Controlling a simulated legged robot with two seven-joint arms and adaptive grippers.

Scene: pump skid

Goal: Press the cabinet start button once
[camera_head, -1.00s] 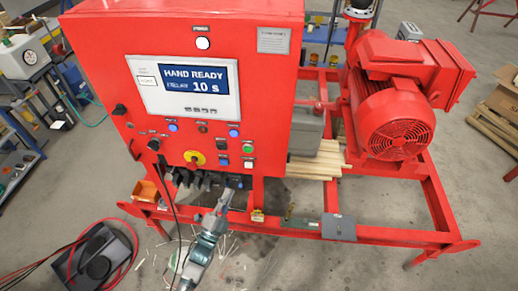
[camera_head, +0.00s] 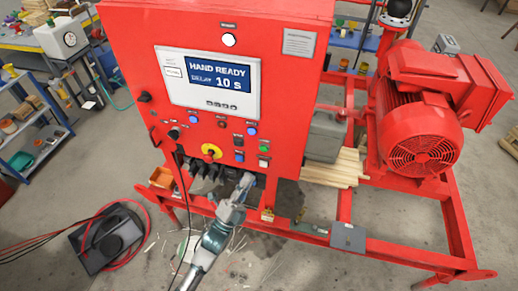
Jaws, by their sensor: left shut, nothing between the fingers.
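The red control cabinet (camera_head: 300,95) faces me, with a lit display (camera_head: 216,77) reading HAND READY and DELAY 10 s. My left gripper (camera_head: 247,180) is shut and empty. In the picture its tips are at the cabinet's lower edge, below and slightly left of the red and green buttons. Whether it touches the cabinet cannot be told. My right gripper is not in view.
A yellow rotary switch (camera_head: 211,151), blue lamps and dark knobs share the panel. Black cable glands (camera_head: 206,174) hang below it. The red skid frame (camera_head: 400,259) runs in front, and a red motor (camera_head: 420,130) stands at right. A black cable hangs left of my arm.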

